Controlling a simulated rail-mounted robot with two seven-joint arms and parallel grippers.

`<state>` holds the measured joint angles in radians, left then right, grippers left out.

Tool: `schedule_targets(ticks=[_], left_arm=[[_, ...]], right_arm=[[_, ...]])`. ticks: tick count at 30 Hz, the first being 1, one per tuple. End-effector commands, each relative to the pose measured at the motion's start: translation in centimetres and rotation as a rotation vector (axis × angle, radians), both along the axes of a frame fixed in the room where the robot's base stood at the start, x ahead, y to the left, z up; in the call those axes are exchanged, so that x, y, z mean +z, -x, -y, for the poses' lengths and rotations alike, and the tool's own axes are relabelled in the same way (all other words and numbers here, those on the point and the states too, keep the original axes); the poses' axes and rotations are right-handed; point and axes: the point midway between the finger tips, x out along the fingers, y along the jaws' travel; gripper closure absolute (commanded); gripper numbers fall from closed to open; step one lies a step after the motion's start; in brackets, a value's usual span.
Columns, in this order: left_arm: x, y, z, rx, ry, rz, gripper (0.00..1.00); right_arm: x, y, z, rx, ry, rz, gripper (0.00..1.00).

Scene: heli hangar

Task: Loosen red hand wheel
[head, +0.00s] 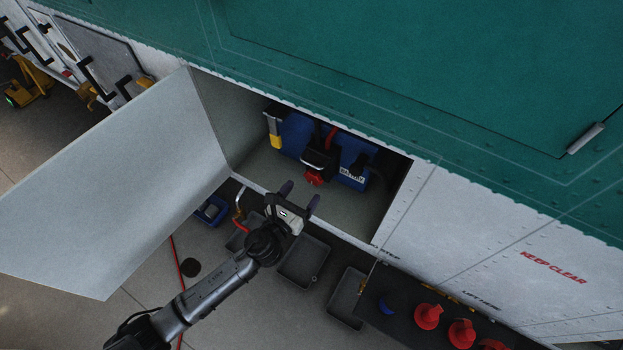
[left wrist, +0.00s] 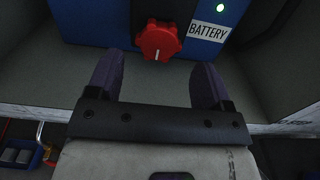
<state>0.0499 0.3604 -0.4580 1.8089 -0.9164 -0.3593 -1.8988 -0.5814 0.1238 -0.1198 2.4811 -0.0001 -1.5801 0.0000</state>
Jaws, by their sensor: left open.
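The red hand wheel (head: 314,178) sits on the front of a blue battery (head: 294,133) inside an open bay in the helicopter's side. In the left wrist view the red hand wheel (left wrist: 158,41) has a lobed rim and a white mark, and the blue battery (left wrist: 100,20) carries a "BATTERY" label. My left gripper (head: 300,193) is open and empty at the bay's lower edge, pointing in. In the left wrist view its two purple fingers (left wrist: 157,78) stand apart, with the wheel beyond them and between them, not touched. My right gripper is not in view.
The bay's open door (head: 120,190) hangs to the left. The bay floor (head: 345,208) in front of the battery is clear. Grey trays (head: 303,262) and a blue bin (head: 211,210) lie below. Red cones (head: 428,316) stand on a dark surface at lower right.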

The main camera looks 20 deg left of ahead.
Motion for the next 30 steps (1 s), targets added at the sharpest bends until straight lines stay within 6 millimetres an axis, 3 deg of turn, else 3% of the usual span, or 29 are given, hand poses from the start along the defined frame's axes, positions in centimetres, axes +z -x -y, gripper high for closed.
schedule_targets(ticks=[6,12,25,30], left_arm=[[0.0,-3.3,0.5,0.002,0.000,0.001,0.26],[-0.1,-5.0,0.8,0.001,0.002,0.000,0.26],[0.0,-5.5,0.9,0.000,0.001,0.000,0.26],[0.0,-5.5,0.9,0.001,0.001,-0.001,0.41]], right_arm=[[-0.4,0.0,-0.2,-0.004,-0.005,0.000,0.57],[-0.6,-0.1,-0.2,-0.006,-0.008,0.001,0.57],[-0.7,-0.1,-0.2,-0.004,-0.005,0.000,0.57],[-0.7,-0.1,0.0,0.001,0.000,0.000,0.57]])
